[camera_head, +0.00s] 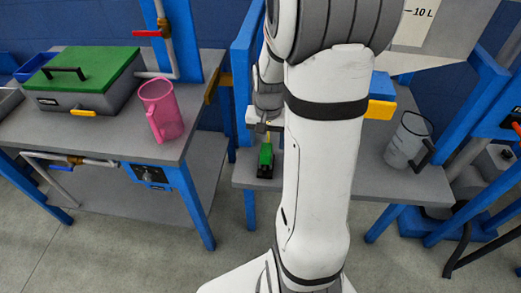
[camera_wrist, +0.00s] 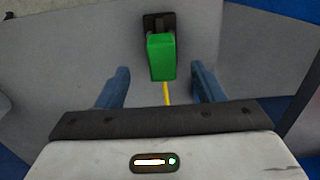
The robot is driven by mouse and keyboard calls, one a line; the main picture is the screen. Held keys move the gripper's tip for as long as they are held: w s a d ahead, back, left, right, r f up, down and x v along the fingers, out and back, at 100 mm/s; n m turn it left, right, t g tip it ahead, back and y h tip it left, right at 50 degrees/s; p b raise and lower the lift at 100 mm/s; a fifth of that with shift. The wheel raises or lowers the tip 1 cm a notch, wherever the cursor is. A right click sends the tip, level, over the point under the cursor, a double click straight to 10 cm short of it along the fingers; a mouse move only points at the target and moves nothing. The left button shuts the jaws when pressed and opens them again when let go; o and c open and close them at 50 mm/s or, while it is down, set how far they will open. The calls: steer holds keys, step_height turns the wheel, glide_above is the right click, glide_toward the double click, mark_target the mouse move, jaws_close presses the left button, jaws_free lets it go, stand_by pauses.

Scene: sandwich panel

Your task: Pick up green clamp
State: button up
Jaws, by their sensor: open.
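The green clamp (camera_head: 265,157), green on top with a black base, stands on a grey table in the head view, left of my white arm. In the wrist view the green clamp (camera_wrist: 161,57) is at the top middle, its black base plate behind it. My gripper (camera_wrist: 161,80) is open, with one blue-grey finger to each side and nothing between them but a view of the clamp's near end and a yellow strip. In the head view my gripper (camera_head: 263,128) is just above and behind the clamp; its fingers are small and hard to make out.
A left table (camera_head: 95,130) holds a grey box with a green lid (camera_head: 85,75) and a pink jug (camera_head: 160,110). A clear jug (camera_head: 408,140) stands right of my arm on the middle table (camera_head: 236,178). Blue posts and a yellow-blue block (camera_head: 380,108) are close by.

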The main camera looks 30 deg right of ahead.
mark_target(266, 148)
step_height(266, 148, down, 7)
steer(key=shift+w+a+r, duration=0.1)
steer(key=shift+c, duration=0.5)
steer(key=c, duration=1.1)
